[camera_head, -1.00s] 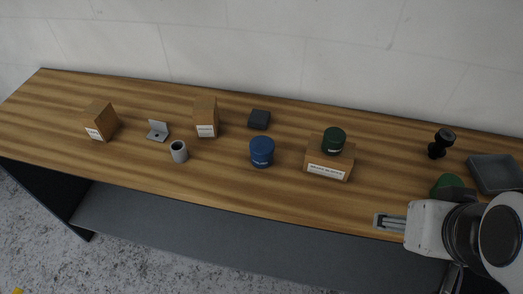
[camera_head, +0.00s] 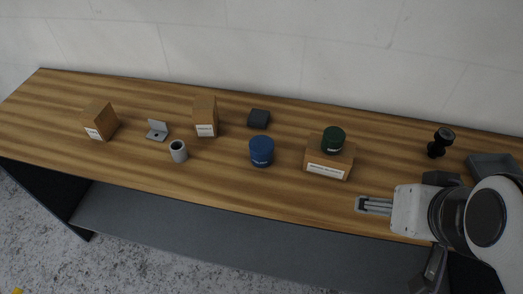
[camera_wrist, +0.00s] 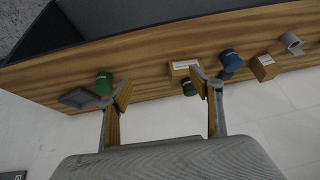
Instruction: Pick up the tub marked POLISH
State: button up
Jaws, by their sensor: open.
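Three tubs are in view, and their labels are too small to read, so I cannot tell which is marked POLISH. A blue tub (camera_head: 262,151) stands mid-table; it also shows in the wrist view (camera_wrist: 231,61). A dark green tub (camera_head: 333,139) stands on a labelled cardboard box (camera_head: 327,169). A green tub (camera_wrist: 104,84) shows beyond my left finger in the wrist view; in the head view my arm hides it. My gripper (camera_head: 374,205) is open and empty over the table's front edge, right of the box; its spread fingers show in the wrist view (camera_wrist: 161,84).
A grey tray (camera_head: 487,165) and a black knobbed object (camera_head: 440,142) are at the right. The front middle is clear.

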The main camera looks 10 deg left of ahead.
jog(key=w+a+t+y, duration=0.1)
jog(key=w+a+y, duration=0.2)
jog(key=w+a, duration=0.7)
jog(key=t, duration=0.3)
send_over(260, 154)
jog(key=s+d, duration=0.2)
notch_tip(260, 154, down, 7)
jog(key=shift+m+t+h, duration=0.5)
jog(key=shift+t+h, duration=0.2)
jog(key=shift+t, duration=0.2)
jog(key=f, duration=0.1)
jog(key=a+f, duration=0.1)
jog(key=f, duration=0.1)
jog(key=a+f, duration=0.1)
jog(key=shift+w+f, duration=0.15)
jog(key=shift+w, duration=0.05)
jog(key=shift+s+a+f+t+h, duration=0.15)
jog(key=shift+s+f+t+h, duration=0.45)
jog(key=shift+f, duration=0.3)
jog(key=shift+s+f+n+t+h, duration=0.25)
jog(key=shift+s+n+t+h, duration=0.05)
jog(key=shift+s+t+h, duration=0.35)
jog(key=shift+s, duration=0.1)
jog(key=shift+x, duration=1.35)
